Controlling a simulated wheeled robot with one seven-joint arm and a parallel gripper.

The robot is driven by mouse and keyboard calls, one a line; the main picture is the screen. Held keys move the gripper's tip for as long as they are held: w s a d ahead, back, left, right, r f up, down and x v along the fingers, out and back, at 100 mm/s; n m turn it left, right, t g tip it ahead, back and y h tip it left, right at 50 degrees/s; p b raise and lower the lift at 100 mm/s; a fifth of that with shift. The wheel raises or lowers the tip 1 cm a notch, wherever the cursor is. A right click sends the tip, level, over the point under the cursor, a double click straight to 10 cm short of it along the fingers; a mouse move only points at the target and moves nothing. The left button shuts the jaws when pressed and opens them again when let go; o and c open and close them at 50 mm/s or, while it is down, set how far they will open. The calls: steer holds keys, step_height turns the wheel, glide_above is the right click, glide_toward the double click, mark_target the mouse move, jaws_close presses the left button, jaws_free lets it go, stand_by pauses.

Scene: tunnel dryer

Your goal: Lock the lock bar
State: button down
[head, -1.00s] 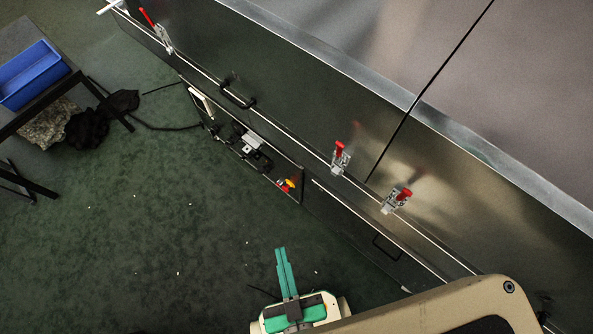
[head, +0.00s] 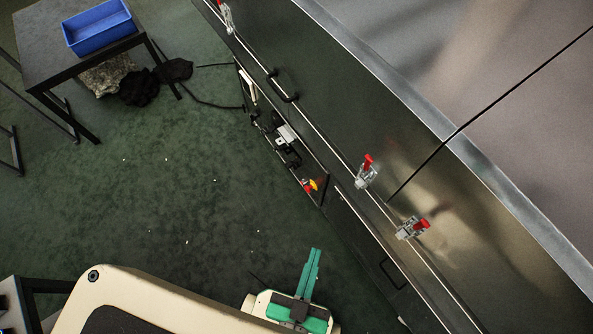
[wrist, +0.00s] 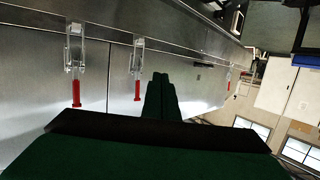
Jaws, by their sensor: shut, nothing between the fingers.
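Red-handled latches sit along the side of the steel dryer (head: 330,110). In the head view one latch (head: 366,172) is just left of the panel seam, a second latch (head: 412,228) is right of it, and a third latch (head: 226,16) is at the top edge. I cannot tell which one is the lock bar. My gripper (head: 315,250), with green fingers, is shut and empty, over the floor to the left of the dryer, apart from the latches. In the wrist view, the fingers (wrist: 160,76) are in front of the panel, between latches (wrist: 137,72) and (wrist: 228,80).
Black handles (head: 282,87) and a recess with small fittings (head: 287,135) are on the dryer's side. A dark table (head: 100,50) with a blue bin (head: 97,26) stands at upper left. The green floor (head: 150,200) between is mostly open.

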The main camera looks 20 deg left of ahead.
steer(key=w+d+f+m+g+y, duration=0.1)
steer(key=w+f+m+g, duration=0.3)
steer(key=f, duration=0.8)
steer(key=w+d+f+m+g, duration=0.1)
steer(key=w+f, duration=0.4)
steer(key=f, duration=0.8)
steer(key=w+a+f+m+g+y, duration=0.1)
steer(key=w+a+f+m+y, duration=0.15)
steer(key=w+f, duration=0.4)
steer(key=w+a+r+y, duration=0.2)
steer(key=w+a+y, duration=0.1)
steer(key=w, duration=0.3)
steer(key=w+a+r+g+y, duration=0.1)
steer(key=w+a+y, duration=0.2)
steer(key=w, duration=0.2)
steer(key=shift+w+a+r, duration=0.15)
steer(key=shift+w+r, duration=0.2)
steer(key=shift+m, duration=0.25)
steer(key=x, duration=1.3)
steer(key=shift+a+f, duration=0.3)
steer(key=shift+a, duration=0.1)
steer(key=shift+w, duration=0.1)
